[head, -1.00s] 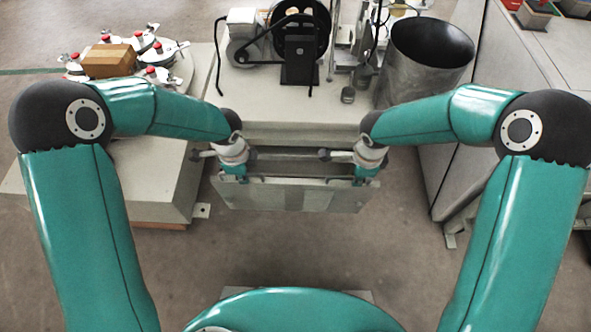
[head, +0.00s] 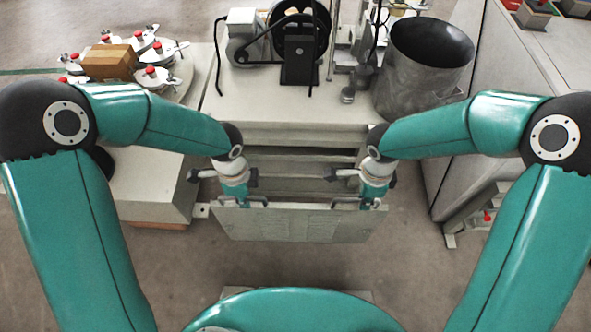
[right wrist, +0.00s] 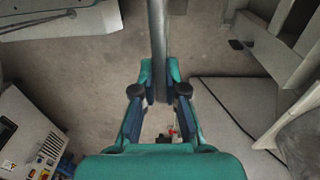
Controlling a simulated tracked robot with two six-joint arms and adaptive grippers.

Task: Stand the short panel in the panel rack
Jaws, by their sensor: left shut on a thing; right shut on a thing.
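A flat grey panel (head: 297,226) hangs between my two arms in the head view, in front of the bench and clear of it. Dark handles show along its upper edge. My left gripper (head: 241,202) is shut on the panel near its upper left corner. My right gripper (head: 371,203) is shut on it near the upper right corner. In the right wrist view the right gripper's fingers (right wrist: 159,92) close at a narrow grey bar, seemingly the panel seen edge-on (right wrist: 158,40). I cannot tell for certain which structure is the panel rack.
The bench (head: 280,110) behind the panel bears a motor with a black wheel (head: 300,50) and a metal bucket (head: 428,65). A low platform with a brown box (head: 109,62) is at left. Grey cabinets (head: 530,85) stand at right. Bare floor lies around the panel.

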